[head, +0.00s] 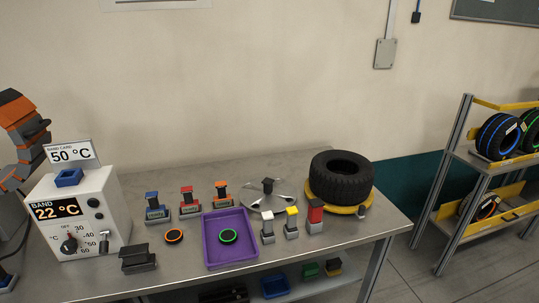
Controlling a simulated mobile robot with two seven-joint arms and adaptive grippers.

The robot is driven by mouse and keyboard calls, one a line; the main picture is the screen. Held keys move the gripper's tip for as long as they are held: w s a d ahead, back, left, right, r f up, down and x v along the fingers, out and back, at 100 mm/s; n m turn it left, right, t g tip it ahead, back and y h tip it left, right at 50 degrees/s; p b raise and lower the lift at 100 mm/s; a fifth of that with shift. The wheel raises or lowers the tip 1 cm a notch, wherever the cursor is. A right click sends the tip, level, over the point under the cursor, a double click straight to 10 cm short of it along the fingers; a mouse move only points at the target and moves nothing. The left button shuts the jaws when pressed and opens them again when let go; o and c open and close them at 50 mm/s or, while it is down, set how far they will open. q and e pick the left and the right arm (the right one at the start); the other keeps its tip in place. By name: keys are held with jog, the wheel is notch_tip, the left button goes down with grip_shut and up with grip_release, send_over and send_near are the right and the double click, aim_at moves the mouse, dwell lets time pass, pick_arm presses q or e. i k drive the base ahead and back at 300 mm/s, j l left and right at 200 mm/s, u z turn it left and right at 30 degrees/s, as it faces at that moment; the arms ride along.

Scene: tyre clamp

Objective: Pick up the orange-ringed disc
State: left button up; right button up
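The orange-ringed disc (174,236) is small and dark with a bright orange ring. It lies flat on the grey metal table (190,272), just left of the purple tray (209,258). A similar disc with a green ring (228,237) lies inside the tray. Nothing covers the orange-ringed disc. Neither of my grippers can be made out in the head view, so nothing is seen touching either disc.
Blue (156,209), red (188,202) and orange (221,194) topped blocks stand behind the disc. A dark holder (138,260) and a white temperature box (80,215) stand left. A tyre (341,178) sits on a yellow base at right.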

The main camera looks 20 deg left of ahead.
aim_at(174, 236)
jog(key=u, duration=1.25)
